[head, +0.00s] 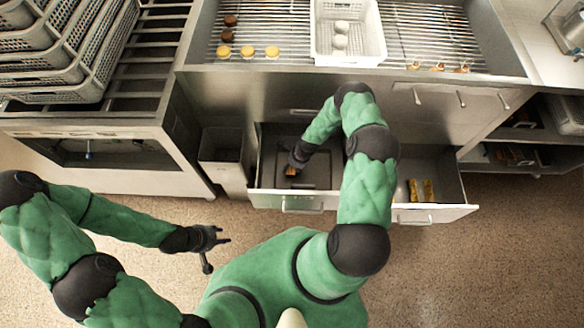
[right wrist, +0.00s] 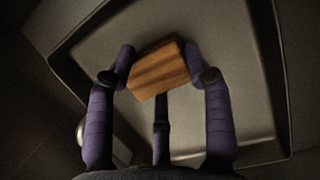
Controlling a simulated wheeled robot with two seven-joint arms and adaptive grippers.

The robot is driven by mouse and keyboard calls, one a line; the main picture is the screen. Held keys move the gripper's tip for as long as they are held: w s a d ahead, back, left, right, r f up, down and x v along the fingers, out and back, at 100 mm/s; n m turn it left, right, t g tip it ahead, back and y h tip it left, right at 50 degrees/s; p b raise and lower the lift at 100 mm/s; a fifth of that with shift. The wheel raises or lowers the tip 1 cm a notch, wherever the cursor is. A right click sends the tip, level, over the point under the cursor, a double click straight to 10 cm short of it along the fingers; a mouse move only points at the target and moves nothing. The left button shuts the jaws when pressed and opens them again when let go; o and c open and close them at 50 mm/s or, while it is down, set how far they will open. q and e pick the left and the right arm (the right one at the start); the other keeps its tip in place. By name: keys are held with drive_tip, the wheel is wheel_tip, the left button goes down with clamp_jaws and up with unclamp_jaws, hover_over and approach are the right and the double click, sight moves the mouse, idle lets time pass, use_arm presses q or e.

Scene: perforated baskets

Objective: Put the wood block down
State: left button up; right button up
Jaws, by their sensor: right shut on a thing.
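The wood block (right wrist: 160,70) is a brown, grained block between the fingers of my right gripper (right wrist: 162,75) in the right wrist view. The fingers are shut on it. In the head view the right gripper (head: 297,162) reaches down into the open left drawer (head: 262,172), and a small part of the block (head: 291,171) shows below it. A dark tray or drawer bottom lies beneath; I cannot tell whether the block touches it. My left gripper (head: 222,239) hangs over the floor away from the drawers, its fingers apart and empty.
An open right drawer (head: 450,190) holds two yellow items (head: 421,190). A white perforated basket (head: 377,30) with pale round items stands on the grill, with patties and buns to its left. Stacked grey baskets (head: 60,75) stand at the upper left. A bin (head: 222,146) is left of the drawers.

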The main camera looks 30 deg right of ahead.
drive_tip(key=shift+f, duration=0.1)
drive_tip(key=o, duration=1.2)
drive_tip(key=p+v, duration=0.4)
drive_tip(key=v, duration=0.7)
drive_tip(key=s+a+r+n, duration=0.4)
drive_tip(key=s+a+n, duration=0.1)
drive_tip(key=a+n, duration=0.2)
drive_tip(key=s+a+r+n, duration=0.3)
drive_tip(key=s+a+n, duration=0.2)
drive_tip(key=a+n, duration=0.2)
drive_tip(key=s+a+r+n+g+y, duration=0.1)
drive_tip(key=s+a+r+n, duration=0.3)
drive_tip(key=s+a+n, duration=0.2)
drive_tip(key=shift+a+r+n, duration=0.3)
drive_tip(key=shift+a+n, duration=0.2)
drive_tip(key=shift+n, duration=0.4)
